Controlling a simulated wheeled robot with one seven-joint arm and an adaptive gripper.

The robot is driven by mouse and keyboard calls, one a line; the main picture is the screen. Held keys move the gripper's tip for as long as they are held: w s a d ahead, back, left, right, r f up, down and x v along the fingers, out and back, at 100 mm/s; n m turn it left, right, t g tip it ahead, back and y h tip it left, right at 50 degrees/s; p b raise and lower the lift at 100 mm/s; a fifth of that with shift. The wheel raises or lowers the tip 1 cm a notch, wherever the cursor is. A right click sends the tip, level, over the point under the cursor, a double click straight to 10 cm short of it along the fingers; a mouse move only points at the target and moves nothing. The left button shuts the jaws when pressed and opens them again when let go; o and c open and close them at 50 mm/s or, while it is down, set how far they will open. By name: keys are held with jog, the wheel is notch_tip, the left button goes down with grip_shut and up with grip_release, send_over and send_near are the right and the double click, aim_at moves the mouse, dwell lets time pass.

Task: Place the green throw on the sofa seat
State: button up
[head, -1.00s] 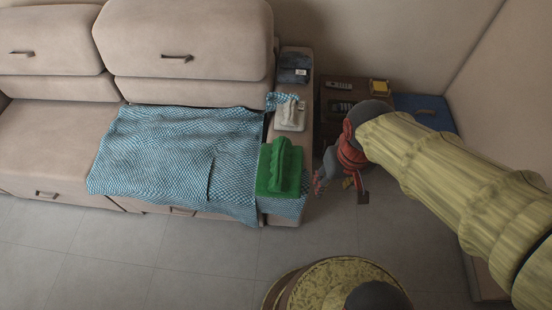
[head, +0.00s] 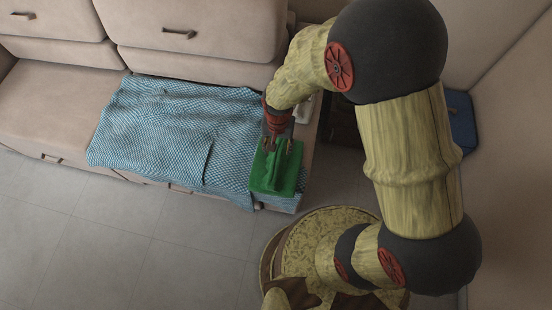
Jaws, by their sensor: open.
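The green throw (head: 272,180) is a flat folded piece with a raised ridge. It lies on the front of the sofa's right arm, over a corner of the blue checked cloth (head: 165,130). My gripper (head: 278,147) is open, pointing down right at the throw, with its fingers at the raised ridge. I cannot tell whether they touch it. The sofa seat (head: 50,105) is beige and bare on the left; the blue checked cloth is spread over its right part.
My arm hides most of the sofa arm's back part and the small shelf (head: 340,130). A blue box (head: 461,125) stands behind my arm at the right. Grey floor (head: 90,235) is clear in front of the sofa.

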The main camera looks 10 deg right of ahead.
aim_at(277, 157)
jog(key=shift+w+f+b, duration=0.15)
jog(key=shift+f+b, duration=0.8)
jog(key=shift+f, duration=1.05)
jog(key=shift+w+f+b, duration=0.15)
jog(key=shift+f+b, duration=0.75)
jog(key=shift+f, duration=1.05)
jog(key=shift+r, duration=0.1)
jog(key=shift+c, duration=1.1)
grip_shut()
